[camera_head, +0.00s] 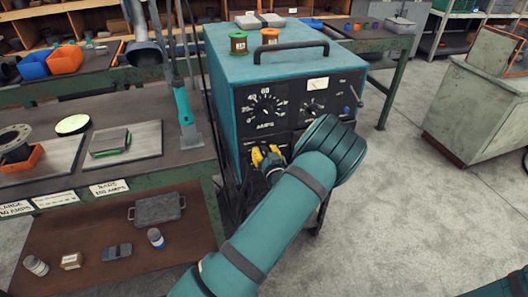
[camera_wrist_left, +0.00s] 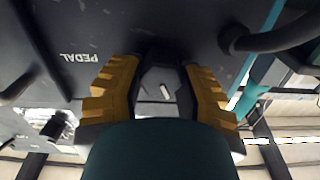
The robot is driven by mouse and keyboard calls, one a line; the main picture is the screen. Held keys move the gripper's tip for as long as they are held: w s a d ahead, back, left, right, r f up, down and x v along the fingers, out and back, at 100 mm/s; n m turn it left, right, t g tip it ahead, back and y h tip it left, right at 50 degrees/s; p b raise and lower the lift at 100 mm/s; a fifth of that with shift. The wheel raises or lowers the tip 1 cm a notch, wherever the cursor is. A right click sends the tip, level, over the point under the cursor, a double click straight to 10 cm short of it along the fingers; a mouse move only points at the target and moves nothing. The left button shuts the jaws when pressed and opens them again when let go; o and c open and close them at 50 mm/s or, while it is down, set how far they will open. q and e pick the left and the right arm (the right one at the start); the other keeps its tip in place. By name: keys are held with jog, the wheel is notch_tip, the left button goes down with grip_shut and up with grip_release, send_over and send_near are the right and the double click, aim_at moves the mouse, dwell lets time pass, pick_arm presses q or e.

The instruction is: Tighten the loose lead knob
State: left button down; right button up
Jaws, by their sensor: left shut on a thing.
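The teal welding machine (camera_head: 265,65) with a dark front panel (camera_head: 320,100) stands in the middle of the head view. My left gripper (camera_head: 266,156), with yellow fingers, is at the lower left of that panel. In the left wrist view the fingers (camera_wrist_left: 162,88) are on both sides of a dark knob (camera_wrist_left: 158,72) with a pale mark on its face, and they are shut on it. My forearm hides part of the lower panel in the head view. My right gripper is out of view.
A green workbench (camera_head: 150,165) with metal plates and an orange tray (camera_head: 20,160) stands close at the left. A dark cable (camera_wrist_left: 270,40) runs close to the gripper in the left wrist view. The floor (camera_head: 420,220) at the right is clear.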

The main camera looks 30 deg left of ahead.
pick_arm(q)
jog(key=shift+w+m, duration=0.1)
jog(key=shift+m, duration=2.1)
jog(key=c, duration=0.6)
grip_release()
jog(key=v, duration=1.2)
jog(key=shift+f, duration=0.1)
